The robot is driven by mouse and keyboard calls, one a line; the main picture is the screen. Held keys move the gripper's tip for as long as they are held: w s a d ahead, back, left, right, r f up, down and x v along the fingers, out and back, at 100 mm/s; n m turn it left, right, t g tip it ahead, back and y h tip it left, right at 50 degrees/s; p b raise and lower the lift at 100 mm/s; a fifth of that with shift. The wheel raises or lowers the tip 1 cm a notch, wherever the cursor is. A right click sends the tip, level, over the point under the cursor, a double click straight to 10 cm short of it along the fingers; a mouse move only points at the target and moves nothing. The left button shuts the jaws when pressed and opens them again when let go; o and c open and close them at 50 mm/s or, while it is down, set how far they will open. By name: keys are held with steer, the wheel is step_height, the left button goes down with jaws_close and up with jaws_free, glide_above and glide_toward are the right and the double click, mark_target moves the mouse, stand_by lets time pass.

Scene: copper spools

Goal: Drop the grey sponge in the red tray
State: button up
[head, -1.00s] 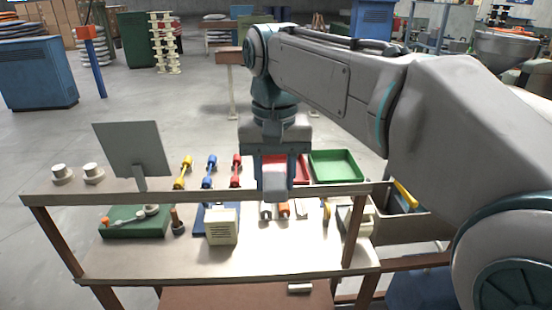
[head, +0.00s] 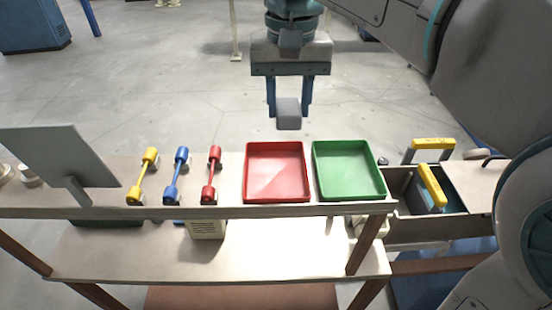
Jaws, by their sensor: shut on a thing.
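My gripper (head: 289,104) points down and is shut on the grey sponge (head: 289,115), a small block between its fingers. In the head view the gripper and sponge show above the back edge of the shelf, with floor behind them. The red tray (head: 249,172) lies on the top shelf, below the sponge in the picture. The tray is empty, with a patch of light on its floor. The sponge is apart from the tray.
A green tray (head: 378,190) stands right of the red one. Yellow (head: 143,175), blue (head: 176,175) and red (head: 211,175) handled tools stand to the left, beside a grey panel (head: 45,155). An open box (head: 440,228) with a yellow-handled thing is at the right.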

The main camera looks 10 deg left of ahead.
steer(key=shift+s+a+f+b, duration=0.1)
steer(key=shift+s+f+b, duration=0.2)
steer(key=shift+f+b, duration=0.25)
step_height(320, 180, down, 5)
steer(key=b, duration=0.4)
steer(key=shift+r, duration=0.15)
steer(key=o, duration=1)
steer(key=shift+r, duration=0.15)
step_height(320, 180, up, 14)
steer(key=shift+f+p, duration=0.25)
steer(key=shift+p, duration=0.4)
